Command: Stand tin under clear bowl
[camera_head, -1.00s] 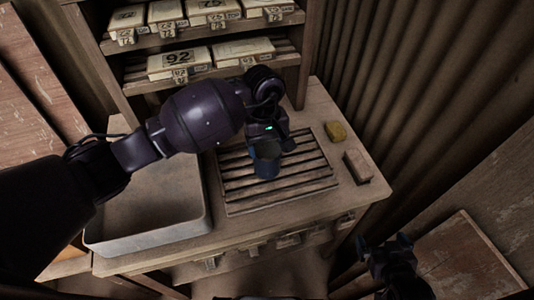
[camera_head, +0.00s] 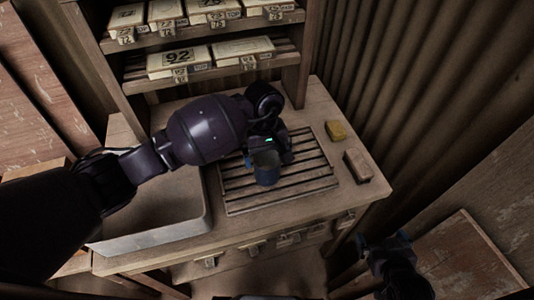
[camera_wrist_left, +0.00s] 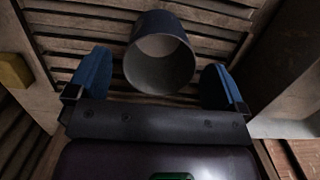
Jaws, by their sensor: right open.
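The tin (camera_head: 266,170), a grey cylinder, is at the slatted rack on the bench. In the left wrist view the tin (camera_wrist_left: 160,68) shows a round end towards the camera. My left gripper (camera_head: 268,159) is at the tin, its blue fingers spread on either side. The left wrist view shows a gap between the tin and each finger of the left gripper (camera_wrist_left: 157,80). My right gripper (camera_head: 384,243) is open and empty at the lower right, away from the bench. I cannot make out a clear bowl in either view.
The slatted rack (camera_head: 315,180) lies mid-bench, with a grey basin (camera_head: 150,238) to its left. A yellow block (camera_head: 336,130) and a brown block (camera_head: 357,166) lie to its right. Shelves with numbered boxes (camera_head: 178,60) stand behind.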

